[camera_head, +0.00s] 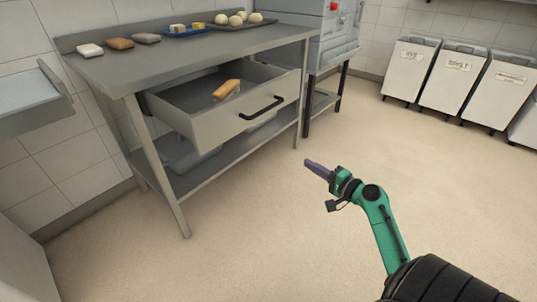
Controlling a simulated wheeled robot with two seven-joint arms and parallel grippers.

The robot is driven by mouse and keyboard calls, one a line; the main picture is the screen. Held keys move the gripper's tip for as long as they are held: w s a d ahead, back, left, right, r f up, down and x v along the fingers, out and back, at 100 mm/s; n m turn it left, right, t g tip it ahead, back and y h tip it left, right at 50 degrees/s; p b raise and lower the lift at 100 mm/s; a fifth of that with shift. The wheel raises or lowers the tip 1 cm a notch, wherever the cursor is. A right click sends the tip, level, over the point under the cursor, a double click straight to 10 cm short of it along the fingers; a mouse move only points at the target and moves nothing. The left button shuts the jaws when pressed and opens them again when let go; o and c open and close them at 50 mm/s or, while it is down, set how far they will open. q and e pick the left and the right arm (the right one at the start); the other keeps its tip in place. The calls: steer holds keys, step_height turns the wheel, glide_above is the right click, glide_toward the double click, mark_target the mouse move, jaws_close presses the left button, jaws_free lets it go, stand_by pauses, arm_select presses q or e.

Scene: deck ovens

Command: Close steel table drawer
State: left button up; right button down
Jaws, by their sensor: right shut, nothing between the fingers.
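The steel table (180,62) stands at the left with its grey drawer (225,128) pulled out under the top. The drawer front has a black bar handle (262,108). A tan bread-like piece (226,90) lies inside the drawer. My right gripper (308,164) is shut and empty, with its purple fingers pointing up and left. It is over the floor to the right of and in front of the drawer, apart from the handle. My left gripper is not in view.
On the tabletop are loaves (120,43), a blue tray (188,31) and a dark tray (243,27) with pale balls. A lower shelf (225,150) holds a clear container. Several white bins (452,80) stand at the back right. The floor between is clear.

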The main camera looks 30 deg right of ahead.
steer(key=s+a+r+n+t+y+b, duration=0.2)
steer(key=a+r+y, duration=0.25)
steer(key=r, duration=0.65)
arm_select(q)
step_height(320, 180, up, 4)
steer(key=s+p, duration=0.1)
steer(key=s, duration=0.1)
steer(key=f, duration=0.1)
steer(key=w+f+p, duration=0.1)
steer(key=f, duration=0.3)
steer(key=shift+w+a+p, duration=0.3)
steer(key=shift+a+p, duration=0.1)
arm_select(e)
steer(key=x, duration=1.4)
steer(key=shift+d+t, duration=0.25)
steer(key=shift+t, duration=0.05)
steer(key=shift+w+h, duration=0.2)
steer(key=shift+h, duration=0.05)
